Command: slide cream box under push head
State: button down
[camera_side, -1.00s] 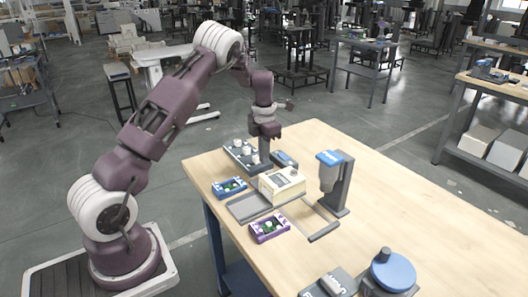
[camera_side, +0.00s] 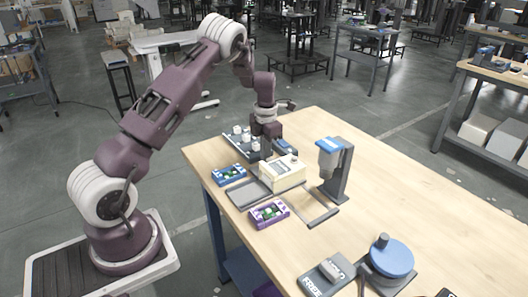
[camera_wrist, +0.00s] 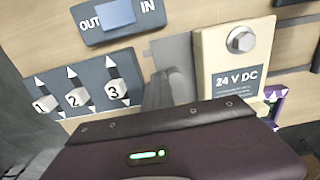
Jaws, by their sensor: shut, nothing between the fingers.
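The cream box (camera_side: 282,174) stands on the table at the end of a flat grey tray (camera_side: 243,197), with a knob on top. In the wrist view the box (camera_wrist: 233,60) shows a bolt head and a "24 V DC" label. The push head (camera_side: 328,160), a grey cylinder with a blue top on a dark post, stands to the right of the box, apart from it. My gripper (camera_side: 266,151) points down just behind the box, its tips partly hidden there. In the wrist view its shut, empty fingers (camera_wrist: 160,88) are left of the box; contact cannot be told.
A panel with sliders numbered 1 to 3 (camera_wrist: 88,88) and an OUT/IN switch (camera_wrist: 116,16) lie close to my gripper. A blue case (camera_side: 229,175) and a purple case (camera_side: 269,214) flank the tray. A blue round device (camera_side: 391,258) stands at the front.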

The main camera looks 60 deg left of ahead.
aim_at(288, 170)
jog(key=shift+d, duration=6.1)
jog(key=shift+a, duration=0.25)
jog(key=shift+r, duration=3.05)
jog(key=s+d+r+m+t+h, duration=0.1)
jog(key=s+d+r+m, duration=0.35)
jog(key=r+m, duration=0.3)
jog(key=s+d+r+m+t+h, duration=0.1)
jog(key=s+d+r+m, duration=0.3)
jog(key=s+r+m, duration=0.3)
jog(key=s+d+r+m+t+y, duration=0.1)
jog(key=s+d+r+m, duration=0.1)
jog(key=s+m, duration=0.7)
jog(key=s+d+r+m+t+y, duration=0.1)
jog(key=s+d+r+m+t, duration=0.1)
jog(key=s+m, duration=0.7)
jog(key=m, duration=0.3)
jog(key=shift+r+t, duration=0.25)
jog(key=shift+t, duration=0.05)
